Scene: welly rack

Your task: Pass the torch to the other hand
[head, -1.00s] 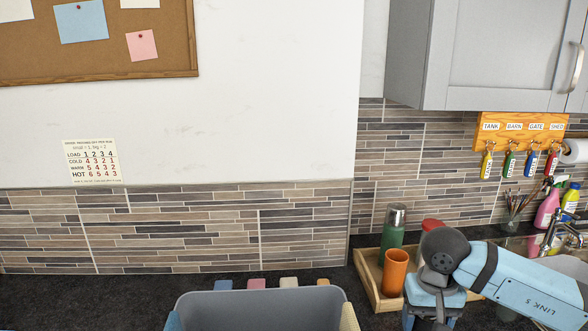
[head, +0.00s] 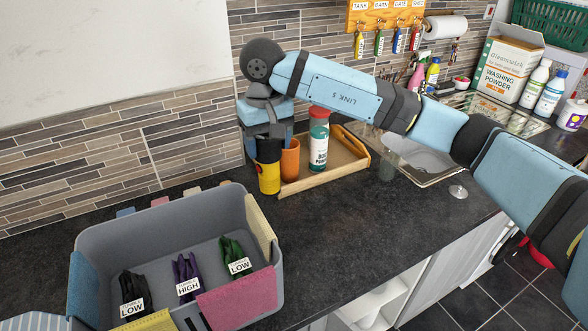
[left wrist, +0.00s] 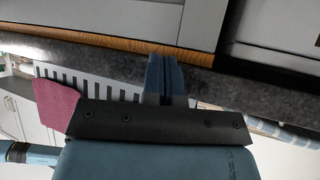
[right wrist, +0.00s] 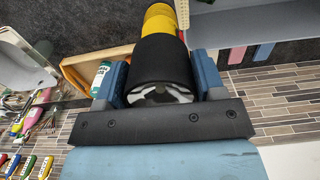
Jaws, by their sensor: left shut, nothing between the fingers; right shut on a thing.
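The torch is a yellow and black cylinder (head: 268,177). It hangs upright, yellow end down, in my right gripper (head: 268,132), beside the left end of the wooden tray. In the right wrist view the black end of the torch (right wrist: 165,62) sits between the two fingers of my right gripper (right wrist: 165,85), with its yellow part beyond. Whether its lower end touches the worktop I cannot tell. My left gripper (left wrist: 167,78) shows only in the left wrist view, fingers together and empty, before a worktop edge.
A grey bin (head: 170,225) with labelled dark gloves and cloths over its rim stands left on the dark worktop. The wooden tray (head: 345,168) holds an orange cup (head: 290,160) and a powder bottle (head: 319,145). The sink (head: 425,160) lies right. Worktop between bin and tray is clear.

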